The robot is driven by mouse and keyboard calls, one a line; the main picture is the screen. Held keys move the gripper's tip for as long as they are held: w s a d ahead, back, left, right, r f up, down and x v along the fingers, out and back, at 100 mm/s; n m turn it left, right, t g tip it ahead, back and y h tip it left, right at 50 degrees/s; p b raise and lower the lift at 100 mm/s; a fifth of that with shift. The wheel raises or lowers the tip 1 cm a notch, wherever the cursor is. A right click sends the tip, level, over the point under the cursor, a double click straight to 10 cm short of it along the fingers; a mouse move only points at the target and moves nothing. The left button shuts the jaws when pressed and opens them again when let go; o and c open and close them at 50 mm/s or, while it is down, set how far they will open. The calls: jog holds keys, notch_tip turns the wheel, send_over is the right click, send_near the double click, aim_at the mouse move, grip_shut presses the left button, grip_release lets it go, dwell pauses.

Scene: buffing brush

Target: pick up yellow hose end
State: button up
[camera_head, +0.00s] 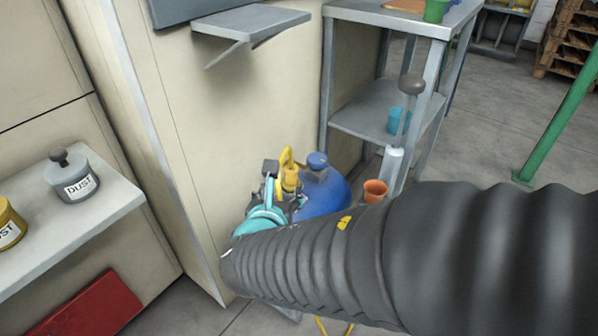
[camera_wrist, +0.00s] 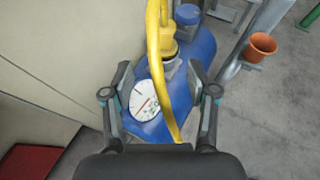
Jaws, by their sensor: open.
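The yellow hose (camera_wrist: 155,60) runs down the middle of the wrist view, between the two fingers of my open gripper (camera_wrist: 160,72). Its yellow fitting (camera_wrist: 168,46) sits behind it at the top of a blue tank (camera_wrist: 190,65). In the head view the yellow hose end (camera_head: 290,172) rises just beyond my gripper (camera_head: 284,188), beside the blue tank (camera_head: 328,198). The fingers stand apart on both sides of the hose; I cannot tell whether either touches it. My arm hides the lower tank in the head view.
A round white gauge (camera_wrist: 143,104) lies between the fingers, low on the tank. An orange pot (camera_head: 375,190) and a metal shelf rack (camera_head: 372,108) stand to the right. A beige cabinet wall (camera_head: 225,130) is close on the left.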

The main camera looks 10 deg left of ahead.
aim_at(290, 178)
jog(key=x, duration=0.6)
jog(key=shift+w+f+b, duration=0.2)
jog(key=shift+w+b, duration=0.1)
jog(key=shift+b, duration=0.1)
jog(key=x, duration=0.4)
jog(key=shift+s+d+f, duration=0.1)
jog(key=shift+d+f, duration=0.2)
jog(key=shift+f, duration=0.05)
jog(key=shift+w+f, duration=0.15)
jog(key=shift+w, duration=0.35)
grip_shut()
